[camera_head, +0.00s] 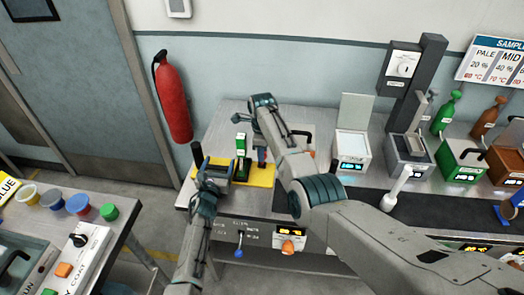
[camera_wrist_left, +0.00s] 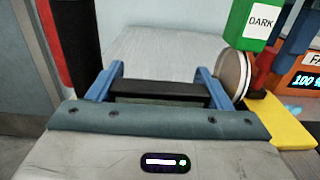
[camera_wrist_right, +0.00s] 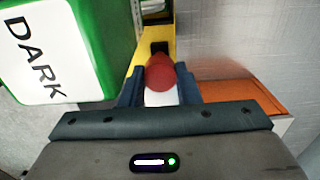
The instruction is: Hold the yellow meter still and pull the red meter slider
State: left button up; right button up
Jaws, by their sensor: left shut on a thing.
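The yellow meter (camera_head: 262,175) lies on the steel table; its yellow base also shows in the left wrist view (camera_wrist_left: 285,125). A green block marked DARK (camera_head: 241,146) stands on it. My left gripper (camera_head: 214,172) is shut on the meter's dark bar (camera_wrist_left: 160,90), with one blue finger at each end. The round red knob of the slider (camera_wrist_right: 160,72) shows in the right wrist view. My right gripper (camera_wrist_right: 160,88) has its blue fingers on either side of this knob, close to it. I cannot tell if they grip it. My right arm partly hides the meter in the head view.
A white box with a raised lid (camera_head: 352,152) and a grey device (camera_head: 410,155) stand to the right, beside a green box (camera_head: 460,160). A red extinguisher (camera_head: 172,100) hangs on the wall. A second table with coloured cups (camera_head: 78,206) is at left.

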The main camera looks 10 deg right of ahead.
grip_shut()
jog(key=shift+s+a, duration=0.2)
jog(key=shift+s, duration=0.3)
jog(key=shift+s+a, duration=0.2)
jog(key=shift+s, duration=0.65)
jog(key=shift+s+a, duration=0.2)
jog(key=shift+s, duration=0.6)
jog(key=shift+s+a, duration=0.2)
jog(key=shift+s, duration=0.65)
jog(key=o, duration=0.7)
grip_release()
jog(key=shift+r, duration=0.15)
notch_tip(320, 180, up, 12)
jog(key=shift+f, duration=0.1)
